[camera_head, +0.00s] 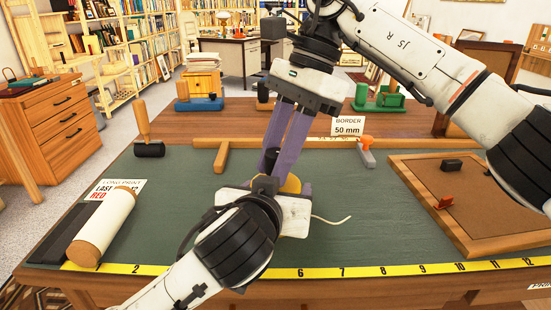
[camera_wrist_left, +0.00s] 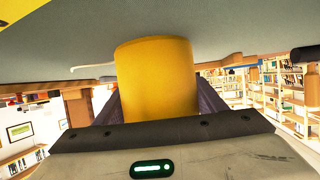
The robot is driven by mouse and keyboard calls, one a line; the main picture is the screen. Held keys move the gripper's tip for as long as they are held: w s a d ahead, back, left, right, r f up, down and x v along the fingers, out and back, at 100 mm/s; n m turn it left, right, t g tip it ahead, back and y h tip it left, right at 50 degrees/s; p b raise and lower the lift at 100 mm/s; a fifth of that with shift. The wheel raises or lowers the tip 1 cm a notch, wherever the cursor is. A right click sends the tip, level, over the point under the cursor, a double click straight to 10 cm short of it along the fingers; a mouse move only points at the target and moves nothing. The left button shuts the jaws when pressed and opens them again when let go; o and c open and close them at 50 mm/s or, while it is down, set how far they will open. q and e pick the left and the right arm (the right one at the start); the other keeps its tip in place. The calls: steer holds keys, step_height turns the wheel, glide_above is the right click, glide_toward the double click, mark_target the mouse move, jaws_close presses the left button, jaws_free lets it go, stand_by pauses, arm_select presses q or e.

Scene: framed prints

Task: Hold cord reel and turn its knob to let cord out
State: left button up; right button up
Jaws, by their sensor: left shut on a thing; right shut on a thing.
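The cord reel (camera_head: 292,184) is a yellow drum, mostly hidden behind my left gripper in the head view; it fills the middle of the left wrist view (camera_wrist_left: 157,75). My left gripper (camera_wrist_left: 158,105) is shut around its sides, one purple finger on each side. A dark knob (camera_head: 271,158) stands on top of the reel. My right gripper (camera_head: 272,162) comes down from above, its purple fingers shut on the knob. A pale cord (camera_head: 333,220) sticks out right of the reel over the green mat, with a short curved free end.
A paper roll (camera_head: 103,228) lies on the left of the green mat (camera_head: 190,190). A wooden frame (camera_head: 455,235) with small blocks is at the right. A yellow ruler (camera_head: 350,272) runs along the front edge.

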steer(key=shift+n, duration=0.3)
stand_by(0.4)
steer(key=o, duration=1)
steer(key=shift+o, duration=0.2)
steer(key=v, duration=0.8)
steer(key=shift+w, duration=0.1)
arm_select(q)
steer(key=o, duration=1.4)
